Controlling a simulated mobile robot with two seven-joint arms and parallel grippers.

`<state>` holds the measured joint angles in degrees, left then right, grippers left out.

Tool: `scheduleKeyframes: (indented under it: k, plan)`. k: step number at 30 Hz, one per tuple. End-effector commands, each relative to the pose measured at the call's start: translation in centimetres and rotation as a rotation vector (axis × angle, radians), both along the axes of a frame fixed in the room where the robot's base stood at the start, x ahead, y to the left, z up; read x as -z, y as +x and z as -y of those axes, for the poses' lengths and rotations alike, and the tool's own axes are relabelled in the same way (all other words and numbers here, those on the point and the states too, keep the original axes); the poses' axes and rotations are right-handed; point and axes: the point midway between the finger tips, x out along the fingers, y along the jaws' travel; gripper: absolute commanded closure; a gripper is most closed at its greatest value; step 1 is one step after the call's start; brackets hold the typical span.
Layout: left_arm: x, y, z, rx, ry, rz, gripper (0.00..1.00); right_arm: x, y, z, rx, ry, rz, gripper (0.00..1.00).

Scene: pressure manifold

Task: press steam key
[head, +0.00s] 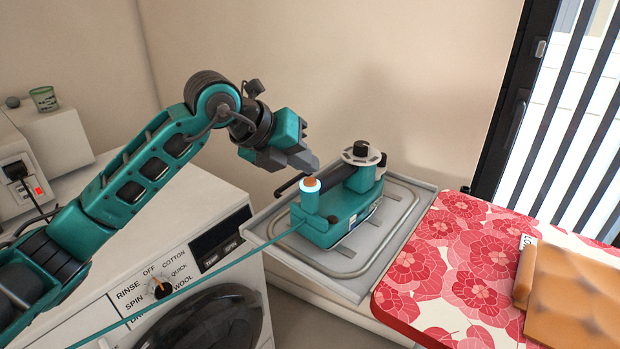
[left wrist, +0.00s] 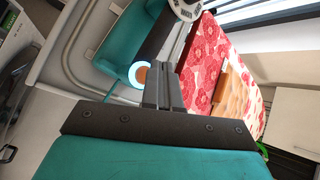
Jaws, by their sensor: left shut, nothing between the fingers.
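The steam key (head: 311,185) looks like an orange-brown button inside a glowing white ring, on top of a short teal post of the teal steam unit (head: 325,230). In the left wrist view the key (left wrist: 141,76) shows just left of my fingertips. My left gripper (head: 312,164) is shut and empty, with its fingertips slightly above the key in the head view. In the left wrist view the shut fingers (left wrist: 166,75) stand beside the ring and may hide its right edge. A small gap seems to separate fingertips and key. My right gripper is not in view.
The unit rests on a grey tray (head: 270,226) with a metal rail. A black handle and a round dial (head: 362,153) stand behind the key. A washing machine (head: 190,262) is at left, with a teal hose crossing its front. A red floral ironing board (head: 450,255) is at right.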

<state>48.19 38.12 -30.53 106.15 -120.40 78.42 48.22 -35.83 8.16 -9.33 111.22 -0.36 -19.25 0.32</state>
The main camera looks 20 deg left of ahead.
Motion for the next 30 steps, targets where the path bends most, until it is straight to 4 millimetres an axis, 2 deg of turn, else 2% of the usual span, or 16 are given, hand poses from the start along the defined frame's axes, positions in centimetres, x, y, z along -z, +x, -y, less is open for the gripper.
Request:
scheduleKeyframes:
  k: [30]
  plan:
    - [0.93, -0.01, 0.00, 0.000, 0.000, 0.000, 1.00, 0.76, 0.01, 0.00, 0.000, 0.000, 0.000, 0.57]
